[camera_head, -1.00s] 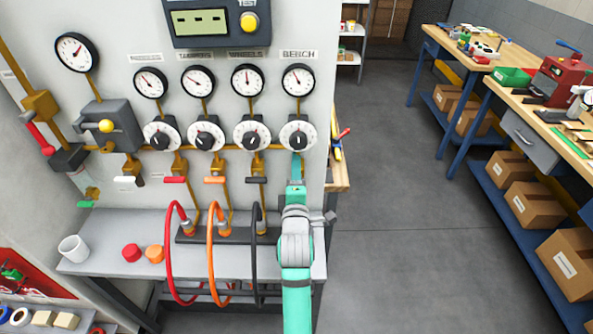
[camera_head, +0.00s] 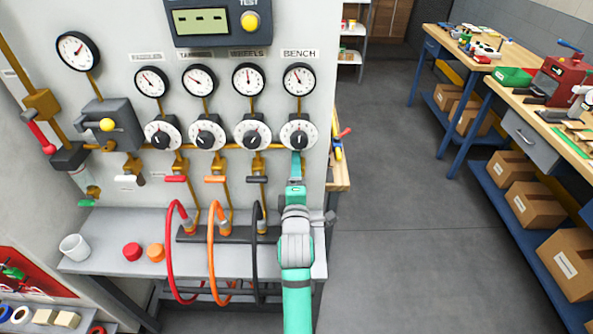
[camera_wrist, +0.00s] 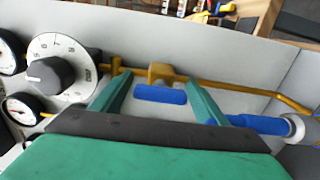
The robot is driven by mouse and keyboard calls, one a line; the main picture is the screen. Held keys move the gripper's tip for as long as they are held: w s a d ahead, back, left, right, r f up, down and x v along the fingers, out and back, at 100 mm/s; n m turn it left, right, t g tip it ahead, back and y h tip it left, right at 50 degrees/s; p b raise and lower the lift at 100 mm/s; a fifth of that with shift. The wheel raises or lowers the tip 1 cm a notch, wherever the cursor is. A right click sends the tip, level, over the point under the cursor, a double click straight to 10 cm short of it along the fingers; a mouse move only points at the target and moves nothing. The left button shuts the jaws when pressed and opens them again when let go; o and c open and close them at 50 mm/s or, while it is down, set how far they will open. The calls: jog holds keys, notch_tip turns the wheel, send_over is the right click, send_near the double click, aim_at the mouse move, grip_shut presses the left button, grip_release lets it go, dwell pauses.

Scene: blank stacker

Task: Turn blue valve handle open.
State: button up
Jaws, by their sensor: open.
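The blue valve handle (camera_wrist: 160,94) lies level on the brass pipework in the wrist view, between my two fingers. My gripper (camera_wrist: 158,84) is open, with a green finger on each side of the handle. I cannot tell whether either finger touches it. In the head view my gripper (camera_head: 297,166) is at the pipe below the BENCH dial (camera_head: 298,134), and it hides the blue handle there.
Red (camera_head: 175,179), orange (camera_head: 215,179) and dark (camera_head: 257,179) handles sit in a row to the left, with hoses below. A blue cylindrical piece (camera_wrist: 258,124) with a pale end lies right of my right finger. The floor right of the panel is clear.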

jog(key=s, duration=1)
jog(key=shift+s, duration=0.35)
jog(key=s+f+m+g, duration=0.1)
jog(key=s+f+m, duration=0.8)
jog(key=s+f, duration=0.7)
jog(key=s+m+g, duration=0.1)
jog(key=s+m, duration=0.8)
jog(key=s, duration=1.5)
jog(key=shift+s+g, duration=0.15)
jog(key=shift+g, duration=0.15)
